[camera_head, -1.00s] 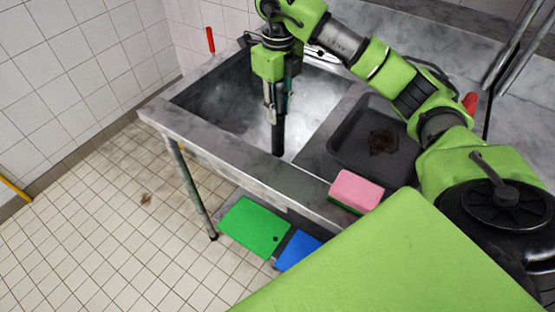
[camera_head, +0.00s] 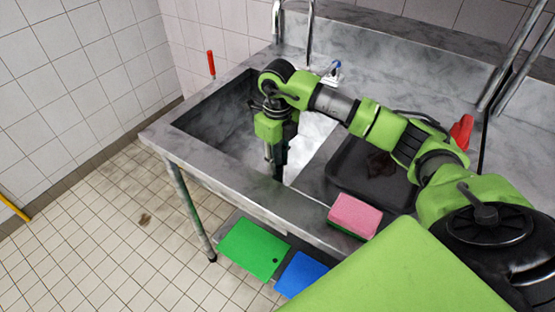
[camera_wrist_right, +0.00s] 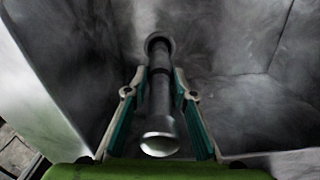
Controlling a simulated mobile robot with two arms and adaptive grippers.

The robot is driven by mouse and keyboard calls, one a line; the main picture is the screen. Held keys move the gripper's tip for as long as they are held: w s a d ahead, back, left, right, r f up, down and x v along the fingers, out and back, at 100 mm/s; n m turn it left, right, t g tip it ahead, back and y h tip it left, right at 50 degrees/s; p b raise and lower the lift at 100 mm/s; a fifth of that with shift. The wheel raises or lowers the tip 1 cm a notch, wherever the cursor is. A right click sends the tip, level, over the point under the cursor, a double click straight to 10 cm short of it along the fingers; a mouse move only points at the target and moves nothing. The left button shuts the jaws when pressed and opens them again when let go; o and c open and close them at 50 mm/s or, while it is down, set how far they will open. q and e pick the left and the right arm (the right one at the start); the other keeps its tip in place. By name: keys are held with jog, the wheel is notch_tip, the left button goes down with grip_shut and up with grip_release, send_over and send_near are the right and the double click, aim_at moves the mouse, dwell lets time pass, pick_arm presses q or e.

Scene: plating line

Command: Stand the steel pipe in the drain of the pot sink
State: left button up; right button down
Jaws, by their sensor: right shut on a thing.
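The pot sink (camera_head: 212,118) is a grey steel basin at the middle left of the head view. My right gripper (camera_head: 277,158) is down inside the basin, shut on the dark steel pipe (camera_head: 278,172). The pipe points downward, and the front rim hides its lower end in the head view. In the right wrist view the pipe (camera_wrist_right: 161,100) runs between the two fingers of my right gripper (camera_wrist_right: 160,80) toward the basin floor. A round ring shows at its far end; I cannot tell whether it is the drain or part of the pipe. My left gripper is out of view.
A black tray (camera_head: 345,188) with a brown patch lies right of the basin. A pink sponge (camera_head: 355,214) sits at the front edge. A tap (camera_head: 310,32) stands behind the basin. Green (camera_head: 253,248) and blue (camera_head: 301,274) boards lie on the shelf below.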

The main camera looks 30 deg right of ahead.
jog(key=shift+f, duration=0.1)
jog(key=c, duration=1.7)
grip_release()
notch_tip(320, 180, up, 12)
jog(key=shift+r+b, duration=0.15)
jog(key=shift+b, duration=0.55)
